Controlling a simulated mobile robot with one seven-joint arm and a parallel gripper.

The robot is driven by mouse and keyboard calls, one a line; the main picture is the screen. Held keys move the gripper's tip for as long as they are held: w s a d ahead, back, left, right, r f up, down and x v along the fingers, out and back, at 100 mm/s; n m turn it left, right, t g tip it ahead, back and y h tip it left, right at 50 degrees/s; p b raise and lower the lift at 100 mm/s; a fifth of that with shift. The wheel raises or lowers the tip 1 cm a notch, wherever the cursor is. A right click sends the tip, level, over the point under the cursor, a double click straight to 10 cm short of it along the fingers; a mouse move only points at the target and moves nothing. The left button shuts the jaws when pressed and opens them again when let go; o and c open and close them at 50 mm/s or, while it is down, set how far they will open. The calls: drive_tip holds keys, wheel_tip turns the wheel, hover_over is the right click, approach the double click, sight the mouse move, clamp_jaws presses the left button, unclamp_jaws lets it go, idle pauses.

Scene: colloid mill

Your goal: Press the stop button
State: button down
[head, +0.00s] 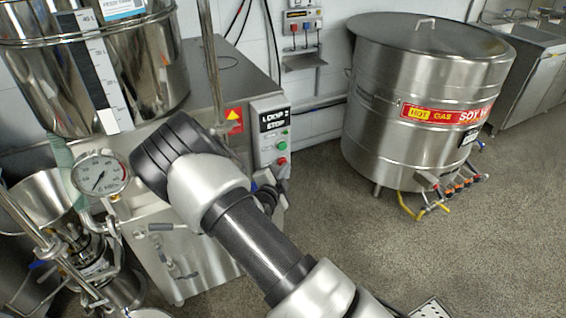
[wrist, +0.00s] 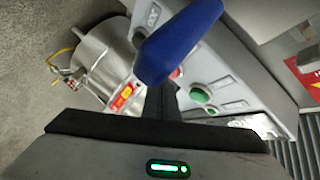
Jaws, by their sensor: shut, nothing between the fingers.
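The control box (head: 271,143) stands on the side of the steel machine, with a black label reading "LOOP 2 STOP" (head: 274,120) at its top. In the wrist view the panel lies tilted, with the green button (wrist: 200,96) in clear sight and a red button (wrist: 176,72) partly hidden behind my blue fingertips. My gripper (head: 268,187) is shut and empty, close to the lower part of the box. Its blue fingertips (wrist: 185,38) overlap the panel; contact cannot be told.
A large steel vat (head: 423,110) stands at the right, with valves and yellow hoses below. A pressure gauge (head: 100,174) and a steel hopper (head: 99,70) are at the left. A wall socket unit (head: 302,22) is behind. The floor at the right front is mostly clear.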

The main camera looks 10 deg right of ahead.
drive_tip(key=shift+s+d, duration=0.1)
drive_tip(key=shift+s, duration=0.4)
drive_tip(key=shift+s+d+p, duration=0.25)
drive_tip(key=shift+s+p, duration=0.2)
drive_tip(key=shift+s, duration=0.35)
drive_tip(key=shift+s+d+p, duration=0.3)
drive_tip(key=shift+s+p, duration=0.15)
drive_tip(key=shift+s, duration=0.35)
drive_tip(key=shift+s+d+p, duration=0.25)
drive_tip(key=shift+s+p, duration=0.2)
drive_tip(key=shift+s, duration=0.35)
